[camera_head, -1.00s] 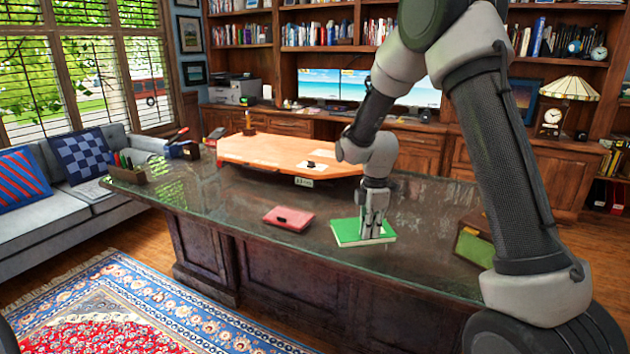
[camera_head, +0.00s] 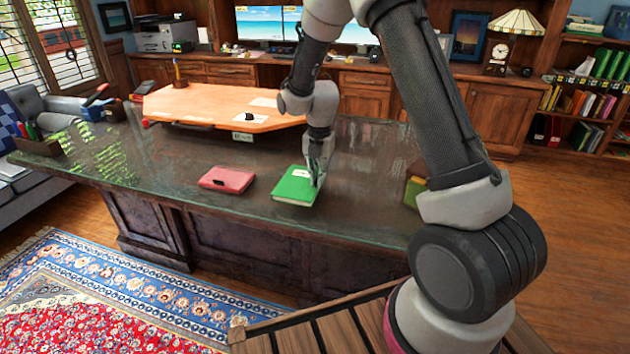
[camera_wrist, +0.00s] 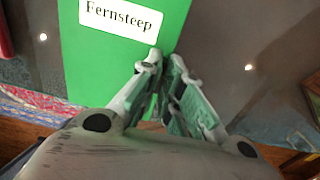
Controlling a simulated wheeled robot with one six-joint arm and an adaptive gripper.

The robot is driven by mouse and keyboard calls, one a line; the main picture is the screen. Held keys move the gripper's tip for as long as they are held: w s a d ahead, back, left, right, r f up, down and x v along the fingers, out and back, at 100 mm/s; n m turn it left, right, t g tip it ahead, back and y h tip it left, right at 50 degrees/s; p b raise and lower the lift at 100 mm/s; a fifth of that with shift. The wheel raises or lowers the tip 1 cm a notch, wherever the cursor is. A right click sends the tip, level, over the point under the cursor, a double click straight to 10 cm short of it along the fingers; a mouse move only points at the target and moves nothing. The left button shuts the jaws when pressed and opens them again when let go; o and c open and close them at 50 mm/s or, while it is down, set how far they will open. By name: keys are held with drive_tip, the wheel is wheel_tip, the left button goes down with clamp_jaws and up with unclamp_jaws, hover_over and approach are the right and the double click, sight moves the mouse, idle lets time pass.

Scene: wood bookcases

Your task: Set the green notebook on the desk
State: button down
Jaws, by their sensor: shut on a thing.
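The green notebook (camera_head: 292,188) shows over the glass-topped desk (camera_head: 150,180), near its front edge, to the right of a pink-red book. My gripper (camera_head: 317,181) is shut on the notebook's right side. In the wrist view the fingertips (camera_wrist: 163,62) meet at the edge of the green notebook (camera_wrist: 105,65), which has a white label reading "Fernsteep". I cannot tell whether the notebook touches the glass or hangs just above it.
The pink-red book (camera_head: 227,180) lies on the desk to the left. A green-yellow box (camera_head: 414,191) stands at the right, partly behind my arm. Bare glass lies between these.

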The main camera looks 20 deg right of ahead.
drive_tip(key=shift+f, duration=1.25)
drive_tip(key=shift+f, duration=0.15)
drive_tip(key=c, duration=1.6)
unclamp_jaws()
